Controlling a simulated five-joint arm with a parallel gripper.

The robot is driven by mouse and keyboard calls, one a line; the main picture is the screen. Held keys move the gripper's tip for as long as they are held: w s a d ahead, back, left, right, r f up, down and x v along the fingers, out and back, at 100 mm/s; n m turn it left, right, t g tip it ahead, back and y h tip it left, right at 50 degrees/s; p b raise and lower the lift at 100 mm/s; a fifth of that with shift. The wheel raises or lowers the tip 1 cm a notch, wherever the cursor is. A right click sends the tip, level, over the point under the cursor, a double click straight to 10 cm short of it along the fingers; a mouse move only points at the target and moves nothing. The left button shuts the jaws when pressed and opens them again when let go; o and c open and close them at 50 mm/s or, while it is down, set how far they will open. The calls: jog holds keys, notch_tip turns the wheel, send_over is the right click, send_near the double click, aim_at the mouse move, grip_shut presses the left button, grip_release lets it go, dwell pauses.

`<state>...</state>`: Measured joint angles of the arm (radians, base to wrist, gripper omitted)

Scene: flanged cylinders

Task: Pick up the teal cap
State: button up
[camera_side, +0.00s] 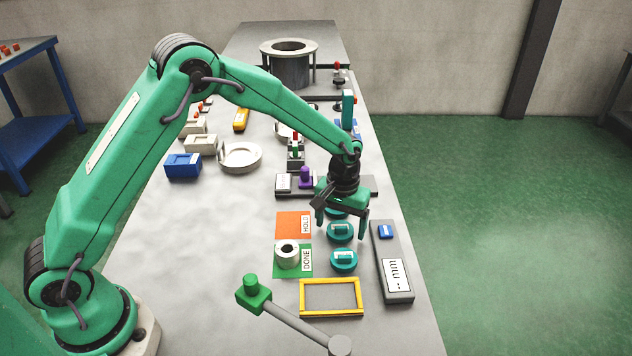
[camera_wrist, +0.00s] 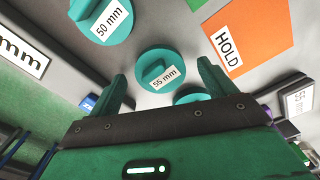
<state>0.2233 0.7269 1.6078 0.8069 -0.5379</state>
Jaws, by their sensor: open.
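Three round teal caps with raised grips lie in a row on the grey table. The nearest cap (camera_side: 344,264) is clear of my gripper; in the wrist view this seems to be the cap labelled 50 mm (camera_wrist: 118,30). The middle cap (camera_side: 342,238), labelled 55 mm (camera_wrist: 152,73), lies between my fingers as seen from both cameras. The third cap (camera_wrist: 188,95) is largely hidden behind my gripper. My gripper (camera_side: 341,230) is open and points down with nothing in it. Its fingers also show in the wrist view (camera_wrist: 160,74). I cannot tell its exact height above the caps.
Left of the caps are an orange HOLD mat (camera_side: 291,218) and a green DONE mat (camera_side: 280,271) bearing a pale flanged cylinder (camera_side: 287,259). A grey gauge block (camera_side: 396,275) lies right. A yellow frame (camera_side: 331,314) lies in front.

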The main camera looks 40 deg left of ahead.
jog(key=shift+f, duration=0.3)
jog(key=c, duration=1.1)
jog(key=shift+o, duration=0.2)
jog(key=shift+r, duration=0.8)
notch_tip(320, 180, up, 2)
jog(key=shift+r, duration=0.2)
jog(key=s+d+r, duration=0.7)
jog(key=s+d, duration=0.1)
jog(key=shift+d, duration=0.2)
